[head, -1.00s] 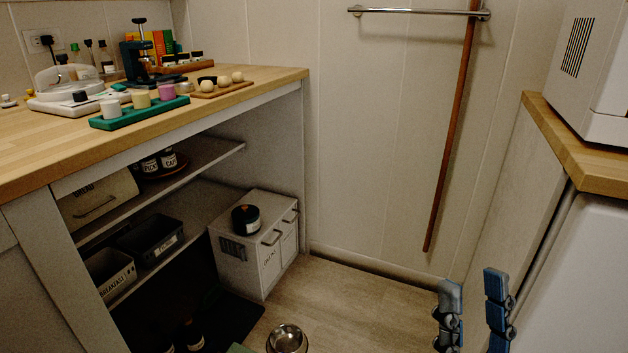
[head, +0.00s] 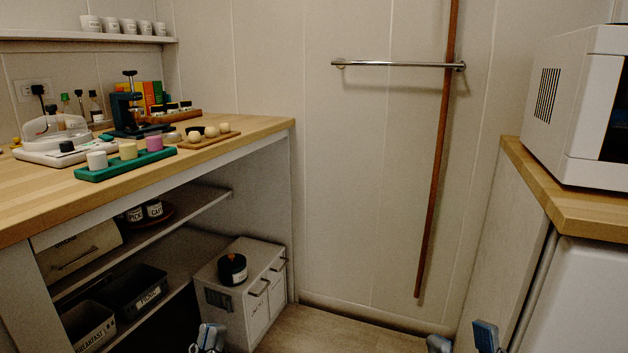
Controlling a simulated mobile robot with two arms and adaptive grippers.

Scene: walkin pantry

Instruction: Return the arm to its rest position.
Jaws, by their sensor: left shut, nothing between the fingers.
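My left gripper (head: 207,338) shows at the bottom edge, left of centre, in front of the white cabinet's lower part. Its fingertips are close together, shut and empty; the rest of it is below the picture. My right gripper (head: 463,340) shows at the bottom edge on the right, near the right-hand counter. Its two fingertips are well apart, open, with nothing seen between them. Both arms are cut off by the frame's lower edge.
A wooden counter (head: 225,134) with a green tray (head: 126,165) stands at the left, over shelves with bins. A white cabinet (head: 222,292) bears a dark jar (head: 232,269). A white appliance (head: 585,105) stands on the right counter. A brown pole (head: 436,175) hangs between.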

